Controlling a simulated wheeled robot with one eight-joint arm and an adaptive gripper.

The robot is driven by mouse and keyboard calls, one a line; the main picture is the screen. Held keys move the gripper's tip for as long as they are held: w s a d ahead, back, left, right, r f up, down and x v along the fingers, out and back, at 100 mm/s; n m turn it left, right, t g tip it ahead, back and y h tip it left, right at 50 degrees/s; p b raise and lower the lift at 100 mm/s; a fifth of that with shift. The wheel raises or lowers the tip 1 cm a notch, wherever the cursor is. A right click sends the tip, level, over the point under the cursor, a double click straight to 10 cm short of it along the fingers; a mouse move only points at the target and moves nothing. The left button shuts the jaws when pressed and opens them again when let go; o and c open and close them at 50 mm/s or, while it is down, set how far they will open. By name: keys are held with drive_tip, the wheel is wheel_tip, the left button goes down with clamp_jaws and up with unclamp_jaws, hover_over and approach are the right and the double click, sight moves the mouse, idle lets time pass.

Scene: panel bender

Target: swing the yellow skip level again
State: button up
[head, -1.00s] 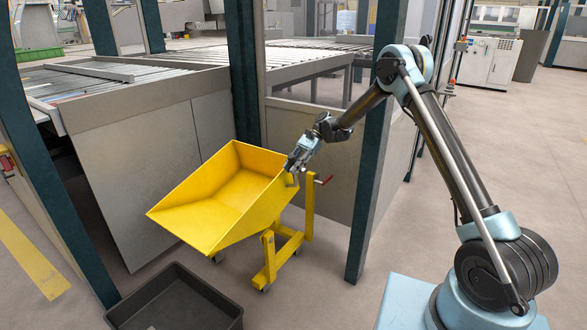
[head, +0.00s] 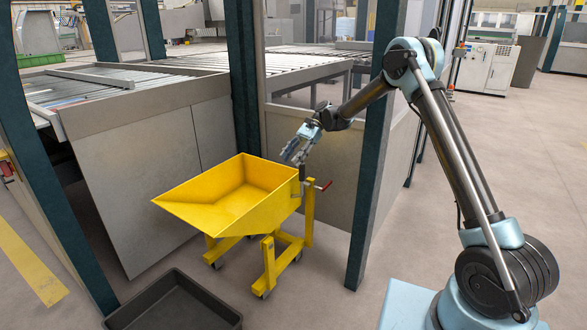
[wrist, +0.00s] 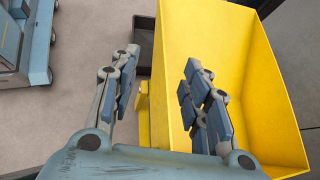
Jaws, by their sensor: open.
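The yellow skip (head: 232,205) sits on its yellow wheeled stand (head: 268,265), its pouring lip toward the left and its rim close to level. Its inside looks empty. My gripper (head: 296,158) is open just above the skip's back right corner, apart from it and empty. In the wrist view, the open fingers of my gripper (wrist: 160,75) appear either side of the near wall of the skip (wrist: 245,85). A lever with a red grip (head: 323,185) sticks out at the right of the stand.
A black open tray (head: 175,305) lies on the floor in front of the skip. Dark posts stand close behind the skip (head: 243,80) and to its right (head: 370,170). Grey machine panels (head: 140,180) are behind and to the left. The floor at the far right is clear.

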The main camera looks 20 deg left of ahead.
drive_tip(key=shift+r, duration=1.35)
